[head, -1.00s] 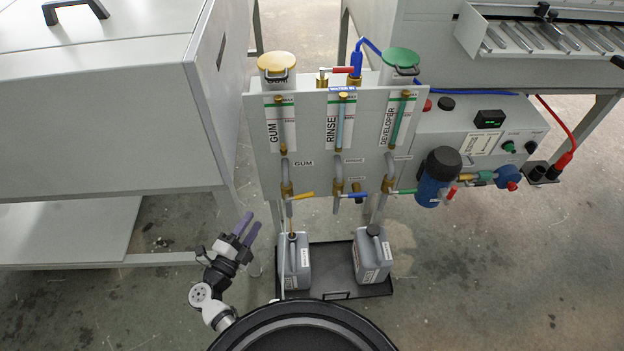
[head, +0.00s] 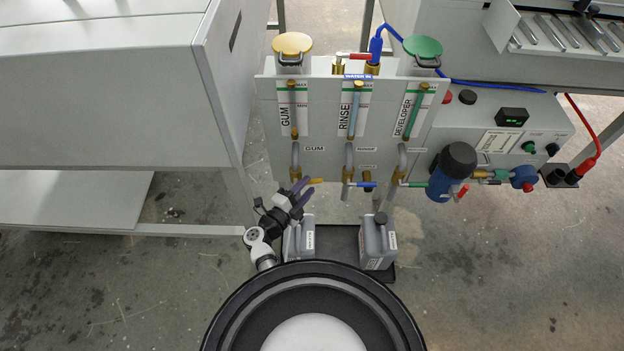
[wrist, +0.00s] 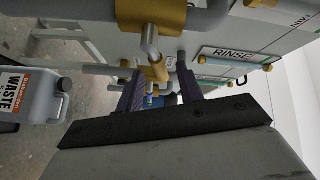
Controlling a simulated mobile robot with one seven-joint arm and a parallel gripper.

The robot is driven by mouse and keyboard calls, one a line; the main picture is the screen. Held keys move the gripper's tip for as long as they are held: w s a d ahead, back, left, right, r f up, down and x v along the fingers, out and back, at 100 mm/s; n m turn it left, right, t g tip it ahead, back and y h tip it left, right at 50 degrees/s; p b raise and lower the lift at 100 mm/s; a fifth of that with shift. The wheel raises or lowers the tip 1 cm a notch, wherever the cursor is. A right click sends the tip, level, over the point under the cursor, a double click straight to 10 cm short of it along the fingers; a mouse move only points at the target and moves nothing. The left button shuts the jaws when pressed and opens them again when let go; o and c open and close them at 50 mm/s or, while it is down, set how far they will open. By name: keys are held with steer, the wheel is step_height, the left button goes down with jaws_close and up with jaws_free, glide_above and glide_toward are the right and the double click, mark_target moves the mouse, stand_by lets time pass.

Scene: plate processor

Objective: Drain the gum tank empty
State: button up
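The gum tank, with its yellow lid (head: 292,44), stands at the left of the grey panel, above a sight tube (head: 293,108) marked GUM. Below it is the brass gum drain valve (head: 295,174), its yellow lever (head: 317,181) pointing right. My gripper (head: 294,188) is at this valve, its two purple fingers apart. In the wrist view my gripper (wrist: 158,90) is open, with brass fittings (wrist: 157,72) showing between and beyond the fingers. I cannot tell whether a finger touches the lever. A grey canister (head: 299,240) stands below, partly hidden by my arm.
A second grey canister (head: 378,243) shares the black tray (head: 342,238). The rinse valve's blue lever (head: 361,184) and the developer valve's green lever (head: 413,184) are to the right. A blue filter housing (head: 448,175) sticks out farther right. A large grey cabinet (head: 110,100) is at left.

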mark_target(312, 180)
steer(key=shift+x, duration=1.7)
jaws_close()
